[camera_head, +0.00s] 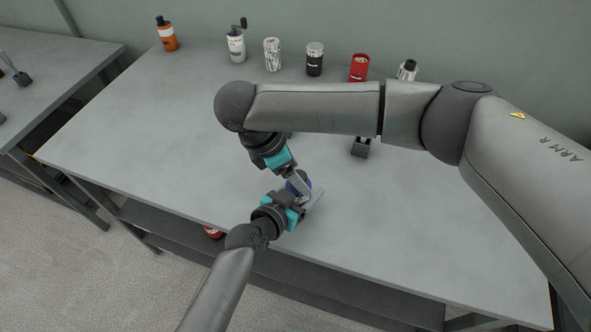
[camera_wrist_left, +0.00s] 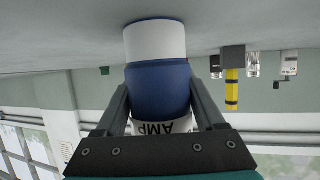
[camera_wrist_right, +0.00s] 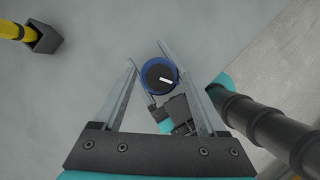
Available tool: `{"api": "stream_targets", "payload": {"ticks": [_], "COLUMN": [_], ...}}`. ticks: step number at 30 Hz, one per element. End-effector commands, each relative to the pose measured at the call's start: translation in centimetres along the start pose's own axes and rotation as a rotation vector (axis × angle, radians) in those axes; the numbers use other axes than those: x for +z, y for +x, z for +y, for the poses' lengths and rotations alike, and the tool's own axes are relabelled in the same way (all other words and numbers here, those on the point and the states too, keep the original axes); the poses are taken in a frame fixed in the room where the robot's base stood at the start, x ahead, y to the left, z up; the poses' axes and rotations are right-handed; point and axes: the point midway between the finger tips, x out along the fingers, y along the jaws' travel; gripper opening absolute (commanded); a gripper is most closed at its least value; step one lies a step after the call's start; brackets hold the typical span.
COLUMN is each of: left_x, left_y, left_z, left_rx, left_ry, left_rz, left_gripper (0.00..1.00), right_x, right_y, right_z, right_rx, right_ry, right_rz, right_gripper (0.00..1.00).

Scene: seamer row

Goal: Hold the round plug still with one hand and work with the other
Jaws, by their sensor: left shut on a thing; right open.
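The round plug (camera_head: 300,182) stands near the table's front edge, mostly hidden by my grippers in the head view. In the left wrist view the plug (camera_wrist_left: 158,88) shows a blue band, a white section and dark lettering, upside down in the picture. My left gripper (camera_head: 304,203) is shut on its sides. The right wrist view shows the plug's round black top (camera_wrist_right: 157,75) with a white mark and blue rim. My right gripper (camera_head: 299,184) is open above the plug. Its fingers (camera_wrist_right: 147,55) appear on either side of the top; I cannot tell whether they touch it.
A dark block (camera_head: 361,148) stands right of the plug, with a yellow upright piece (camera_wrist_left: 232,90) in it. Several cans and bottles, including a red can (camera_head: 359,68) and an orange bottle (camera_head: 167,36), line the table's back. The table's left side (camera_head: 150,135) is clear.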

Motion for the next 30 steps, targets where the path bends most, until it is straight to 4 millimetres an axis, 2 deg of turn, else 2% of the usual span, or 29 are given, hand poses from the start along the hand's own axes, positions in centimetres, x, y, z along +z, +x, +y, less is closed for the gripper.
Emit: {"api": "stream_targets", "payload": {"ticks": [4, 7, 15, 21, 25, 30], "left_x": [0.1, 0.1, 0.1, 0.1, 0.1, 0.1], "left_y": [0.0, 0.0, 0.0, 0.0, 0.0, 0.0], "left_z": [0.1, 0.1, 0.1, 0.1, 0.1, 0.1], "left_rx": [0.001, 0.001, 0.001, 0.001, 0.001, 0.001], "left_ry": [0.000, 0.000, 0.000, 0.000, 0.000, 0.000], "left_rz": [-0.002, -0.002, -0.002, -0.002, -0.002, -0.002], "left_gripper": [0.07, 0.07, 0.07, 0.07, 0.07, 0.07], "right_x": [0.0, 0.0, -0.1, 0.0, 0.0, 0.0], "right_y": [-0.5, -1.8, -7.5, -10.8, -11.8, -12.1], "right_z": [0.0, 0.1, 0.1, 0.1, 0.0, 0.0], "right_rx": [0.001, 0.004, 0.004, 0.003, 0.001, -0.001], "right_ry": [0.001, 0.000, -0.002, 0.000, 0.000, 0.000], "right_rz": [0.000, 0.001, 0.001, 0.000, 0.000, 0.000], "right_gripper": [0.74, 0.74, 0.74, 0.74, 0.74, 0.74]}}
